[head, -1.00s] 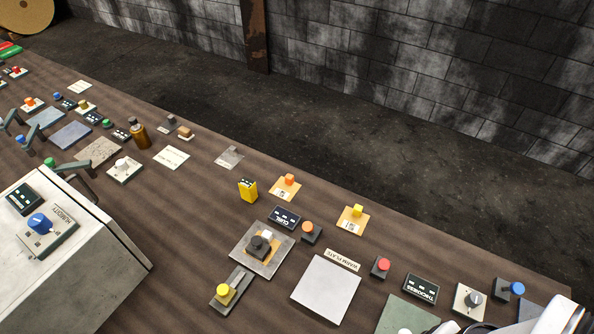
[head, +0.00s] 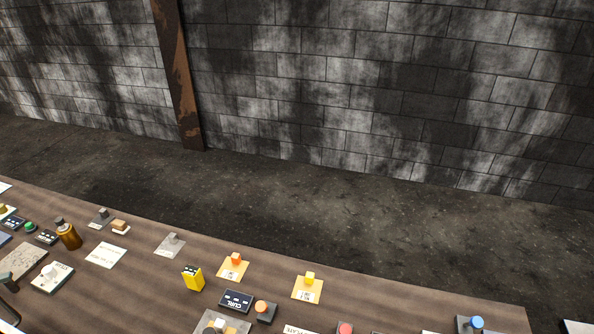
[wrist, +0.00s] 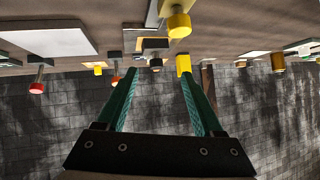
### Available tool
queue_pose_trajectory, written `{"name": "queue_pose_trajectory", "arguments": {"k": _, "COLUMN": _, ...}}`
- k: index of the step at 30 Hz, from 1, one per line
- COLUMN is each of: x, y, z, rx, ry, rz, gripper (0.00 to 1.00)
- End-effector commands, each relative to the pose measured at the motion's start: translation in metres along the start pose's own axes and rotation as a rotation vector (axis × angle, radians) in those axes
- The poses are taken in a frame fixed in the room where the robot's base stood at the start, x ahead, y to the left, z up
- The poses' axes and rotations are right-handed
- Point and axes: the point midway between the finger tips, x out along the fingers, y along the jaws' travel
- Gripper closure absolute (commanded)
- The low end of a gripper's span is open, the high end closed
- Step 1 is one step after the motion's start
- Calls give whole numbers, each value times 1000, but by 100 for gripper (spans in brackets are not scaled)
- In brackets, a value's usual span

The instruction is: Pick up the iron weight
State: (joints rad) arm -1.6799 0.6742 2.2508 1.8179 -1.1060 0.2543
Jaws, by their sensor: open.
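A dark block, likely the iron weight (head: 208,331), is at the bottom edge of the head view, mostly cut off. It sits with a small white cube (head: 219,323) on a grey plate (head: 238,328). In the wrist view, which looks upside down, a dark block (wrist: 155,44) shows beyond the fingertips; I cannot tell for sure that it is the weight. My gripper (wrist: 158,73) shows only in the wrist view, its two green fingers spread and empty, apart from the bench objects.
On the bench, a yellow meter (head: 193,279), a CURL display (head: 236,300) and orange-button block (head: 265,311) stand near the plate. A yellow knob (wrist: 179,24) shows in the wrist view. A block wall (head: 330,90) stands behind a clear floor.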

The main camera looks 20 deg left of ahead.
Motion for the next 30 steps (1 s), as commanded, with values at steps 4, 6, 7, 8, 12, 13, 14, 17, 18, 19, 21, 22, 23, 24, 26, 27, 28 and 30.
{"name": "queue_pose_trajectory", "arguments": {"k": 4, "x": -26, "y": 8, "z": 19, "rx": -172, "ry": 181, "rz": 19, "gripper": 31}}
{"name": "queue_pose_trajectory", "arguments": {"k": 6, "x": -25, "y": 10, "z": 18, "rx": -193, "ry": 210, "rz": 24, "gripper": 31}}
{"name": "queue_pose_trajectory", "arguments": {"k": 7, "x": -20, "y": 10, "z": 16, "rx": -194, "ry": 213, "rz": 27, "gripper": 31}}
{"name": "queue_pose_trajectory", "arguments": {"k": 8, "x": -12, "y": 10, "z": 15, "rx": -194, "ry": 214, "rz": 29, "gripper": 31}}
{"name": "queue_pose_trajectory", "arguments": {"k": 12, "x": 29, "y": 11, "z": 5, "rx": -191, "ry": 213, "rz": 31, "gripper": 31}}
{"name": "queue_pose_trajectory", "arguments": {"k": 13, "x": 37, "y": 11, "z": 3, "rx": -191, "ry": 212, "rz": 31, "gripper": 31}}
{"name": "queue_pose_trajectory", "arguments": {"k": 14, "x": 45, "y": 11, "z": 1, "rx": -191, "ry": 212, "rz": 30, "gripper": 31}}
{"name": "queue_pose_trajectory", "arguments": {"k": 17, "x": 63, "y": 10, "z": -3, "rx": -191, "ry": 211, "rz": 28, "gripper": 31}}
{"name": "queue_pose_trajectory", "arguments": {"k": 18, "x": 68, "y": 10, "z": -4, "rx": -191, "ry": 210, "rz": 26, "gripper": 31}}
{"name": "queue_pose_trajectory", "arguments": {"k": 19, "x": 71, "y": 10, "z": -5, "rx": -191, "ry": 210, "rz": 26, "gripper": 31}}
{"name": "queue_pose_trajectory", "arguments": {"k": 21, "x": 80, "y": 9, "z": -9, "rx": -190, "ry": 211, "rz": 26, "gripper": 31}}
{"name": "queue_pose_trajectory", "arguments": {"k": 22, "x": 85, "y": 8, "z": -13, "rx": -190, "ry": 211, "rz": 27, "gripper": 31}}
{"name": "queue_pose_trajectory", "arguments": {"k": 23, "x": 91, "y": 8, "z": -16, "rx": -189, "ry": 211, "rz": 27, "gripper": 31}}
{"name": "queue_pose_trajectory", "arguments": {"k": 24, "x": 98, "y": 6, "z": -21, "rx": -189, "ry": 211, "rz": 27, "gripper": 31}}
{"name": "queue_pose_trajectory", "arguments": {"k": 26, "x": 109, "y": 6, "z": -24, "rx": -190, "ry": 210, "rz": 27, "gripper": 31}}
{"name": "queue_pose_trajectory", "arguments": {"k": 27, "x": 114, "y": 5, "z": -25, "rx": -191, "ry": 210, "rz": 26, "gripper": 31}}
{"name": "queue_pose_trajectory", "arguments": {"k": 28, "x": 118, "y": 5, "z": -26, "rx": -191, "ry": 210, "rz": 26, "gripper": 31}}
{"name": "queue_pose_trajectory", "arguments": {"k": 30, "x": 121, "y": 5, "z": -27, "rx": -192, "ry": 210, "rz": 24, "gripper": 31}}
